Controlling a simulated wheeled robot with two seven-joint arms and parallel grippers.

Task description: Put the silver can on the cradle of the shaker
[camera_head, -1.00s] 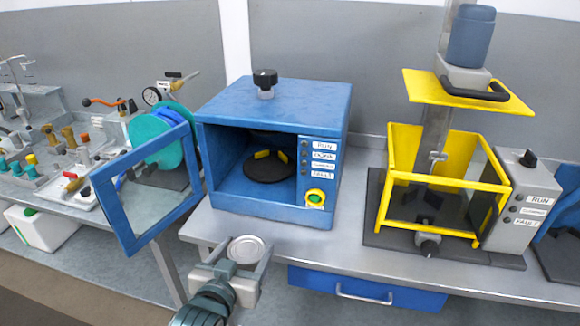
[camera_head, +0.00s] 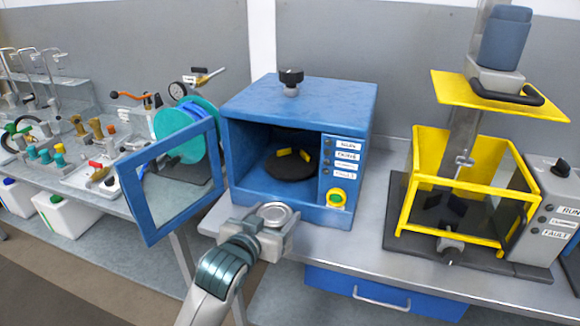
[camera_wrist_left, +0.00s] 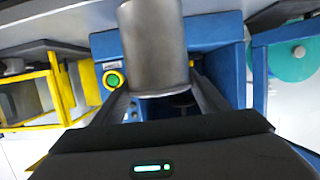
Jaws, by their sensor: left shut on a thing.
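The silver can (camera_head: 274,212) is held in my left gripper (camera_head: 267,226), in front of the blue shaker (camera_head: 290,98) and below its open front. The can also fills the top middle of the left wrist view (camera_wrist_left: 153,45), with the fingers on either side of it. The shaker's glass door (camera_head: 172,180) stands swung open to the left. Inside, the dark round cradle (camera_head: 291,168) carries two yellow pads (camera_head: 304,154) and bears no can. My right gripper does not show.
A control panel (camera_head: 342,160) with a green button (camera_head: 337,197) is at the right of the opening. A yellow-framed machine (camera_head: 470,185) stands to the right on the bench. A blue drawer (camera_head: 385,292) hangs under the bench edge.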

